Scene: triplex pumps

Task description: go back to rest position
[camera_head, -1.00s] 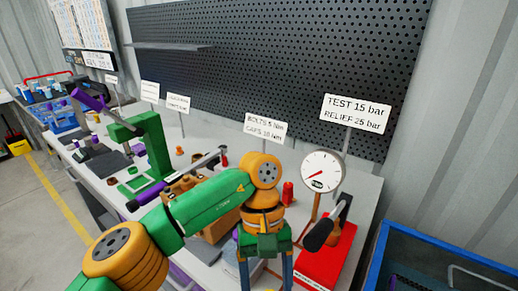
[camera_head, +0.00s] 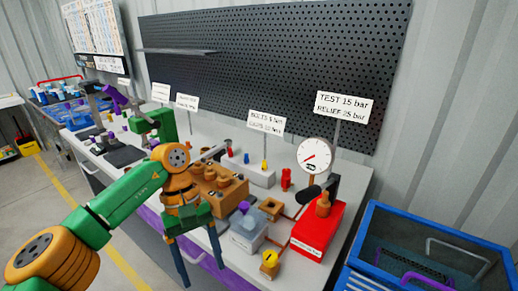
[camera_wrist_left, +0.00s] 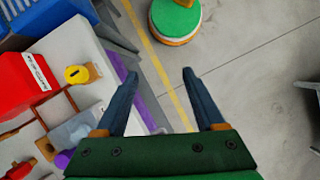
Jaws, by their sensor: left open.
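My left gripper (camera_head: 203,275) hangs pointing down in front of the workbench's front edge, clear of the things on the bench in the picture. Its two blue fingers are apart. In the left wrist view the same gripper (camera_wrist_left: 160,73) is open with nothing between its fingers, over the grey floor with a yellow line, beside the bench edge. My left arm comes in from the lower left. My right gripper is in neither current view.
The workbench holds a brown pump block (camera_head: 218,187), a clear container (camera_head: 246,232), a yellow-topped part (camera_head: 269,262), a red test unit (camera_head: 318,232) and a dial gauge (camera_head: 315,155). A blue crate (camera_head: 430,250) stands at right. Floor at left is free.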

